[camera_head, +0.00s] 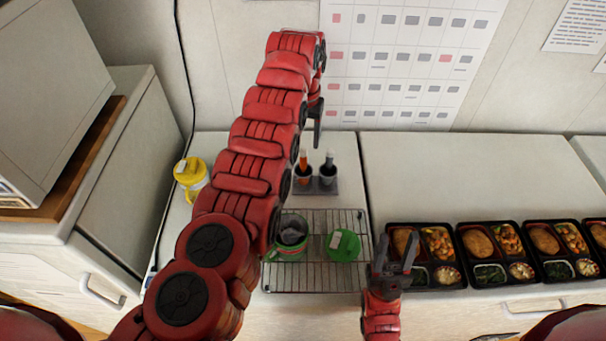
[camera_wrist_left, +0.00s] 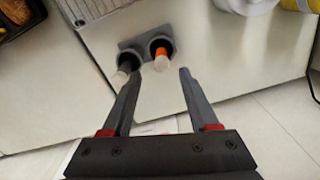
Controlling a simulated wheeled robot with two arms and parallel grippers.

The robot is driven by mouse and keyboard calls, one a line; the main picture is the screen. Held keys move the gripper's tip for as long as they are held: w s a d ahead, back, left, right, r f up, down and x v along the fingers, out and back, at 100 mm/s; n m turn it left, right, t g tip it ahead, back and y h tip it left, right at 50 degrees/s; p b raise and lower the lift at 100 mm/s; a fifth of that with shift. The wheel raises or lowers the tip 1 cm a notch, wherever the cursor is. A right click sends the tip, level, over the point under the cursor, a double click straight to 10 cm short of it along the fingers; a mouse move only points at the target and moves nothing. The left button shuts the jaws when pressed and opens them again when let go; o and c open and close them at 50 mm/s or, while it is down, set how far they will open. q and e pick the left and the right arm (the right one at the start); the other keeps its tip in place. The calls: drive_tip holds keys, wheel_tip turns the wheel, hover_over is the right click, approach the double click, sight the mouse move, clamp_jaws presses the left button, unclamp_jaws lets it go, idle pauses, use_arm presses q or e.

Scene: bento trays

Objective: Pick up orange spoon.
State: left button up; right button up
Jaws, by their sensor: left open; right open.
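The orange spoon (camera_head: 303,159) stands upright in the left dark cup of a small two-cup holder (camera_head: 327,191) near the back wall. In the left wrist view the orange spoon (camera_wrist_left: 161,53) is in the right cup, with a pale end toward the camera. My left gripper (camera_head: 317,128) is open and empty, above and behind the holder. In the left wrist view the spoon's end lies between the left gripper's fingertips (camera_wrist_left: 160,73), not clearly touching either. My right gripper (camera_head: 396,256) is open and empty near the rack's right edge.
A dark-handled utensil (camera_head: 329,161) stands in the neighbouring cup, close to the spoon. A wire rack (camera_head: 300,275) holds a green container (camera_head: 291,231) and green lid (camera_head: 342,246). A yellow container (camera_head: 191,174) is at left, bento trays (camera_head: 491,255) at right. The back right counter is clear.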

sight(304, 150)
use_arm(q)
wheel_tip(304, 150, down, 4)
drive_tip(key=shift+s+r+p, duration=0.1)
drive_tip(key=shift+s+p, duration=0.05)
drive_tip(key=shift+p, duration=0.2)
drive_tip(key=f, duration=0.4)
drive_tip(key=shift+a+f+b, duration=0.2)
drive_tip(key=shift+f+b, duration=0.1)
drive_tip(key=shift+b, duration=0.05)
clamp_jaws()
